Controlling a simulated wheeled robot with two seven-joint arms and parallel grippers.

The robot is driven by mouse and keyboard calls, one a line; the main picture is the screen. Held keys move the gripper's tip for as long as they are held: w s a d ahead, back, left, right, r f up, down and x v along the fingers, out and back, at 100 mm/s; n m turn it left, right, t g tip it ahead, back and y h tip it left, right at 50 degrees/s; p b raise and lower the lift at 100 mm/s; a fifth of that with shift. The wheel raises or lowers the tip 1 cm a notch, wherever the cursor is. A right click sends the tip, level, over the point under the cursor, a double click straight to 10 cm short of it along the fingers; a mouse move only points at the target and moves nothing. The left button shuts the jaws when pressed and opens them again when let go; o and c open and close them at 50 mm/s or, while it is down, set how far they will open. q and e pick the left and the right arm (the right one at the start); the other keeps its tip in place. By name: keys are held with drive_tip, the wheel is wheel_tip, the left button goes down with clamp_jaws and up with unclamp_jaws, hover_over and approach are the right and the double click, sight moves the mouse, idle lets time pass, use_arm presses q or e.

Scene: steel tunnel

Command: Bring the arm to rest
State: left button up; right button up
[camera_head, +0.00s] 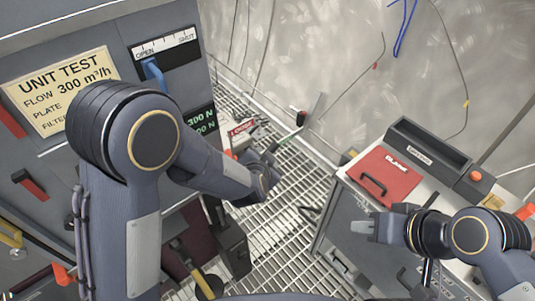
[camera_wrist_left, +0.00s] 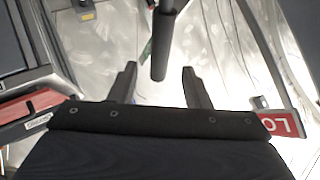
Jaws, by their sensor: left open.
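My left arm comes in from the left of the head view, bent over the grating, and its gripper (camera_head: 264,170) is partly hidden by its own wrist. In the left wrist view my left gripper (camera_wrist_left: 160,76) has its two dark fingers apart. A dark rod (camera_wrist_left: 161,45) shows in the gap between them in that view; I cannot tell its distance, and no finger is seen touching it. My right gripper (camera_head: 364,224) is at the lower right of the head view, beside the grey cabinet; its finger gap is too small to judge.
A panel with a "UNIT TEST" plate (camera_head: 60,88) and a blue lever (camera_head: 154,72) stands close at left. A red tag (camera_head: 241,128) lies beyond my left gripper. A cabinet with a red handled plate (camera_head: 386,172) stands at right. Grating floor (camera_head: 285,225) lies between.

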use_arm(q)
drive_tip(key=shift+s+a+r, duration=0.15)
drive_tip(key=shift+s+r, duration=0.25)
drive_tip(key=shift+s, duration=0.2)
drive_tip(key=s+a+r+n+g+h+p, duration=0.1)
drive_tip(key=s+a+r+n+g, duration=0.15)
drive_tip(key=s+a+r, duration=0.35)
drive_tip(key=s+a+r+n+g+h+p, duration=0.15)
drive_tip(key=s+a+r+n, duration=0.25)
drive_tip(key=a+r, duration=0.4)
drive_tip(key=s+a+n+y, duration=0.1)
drive_tip(key=s+a, duration=0.3)
drive_tip(key=s, duration=0.4)
drive_tip(key=s+a+r+n+g+p, duration=0.1)
drive_tip(key=s+a+n, duration=0.3)
drive_tip(key=s, duration=0.4)
drive_tip(key=shift+s+a+y, duration=0.2)
drive_tip(key=shift+a+y, duration=0.15)
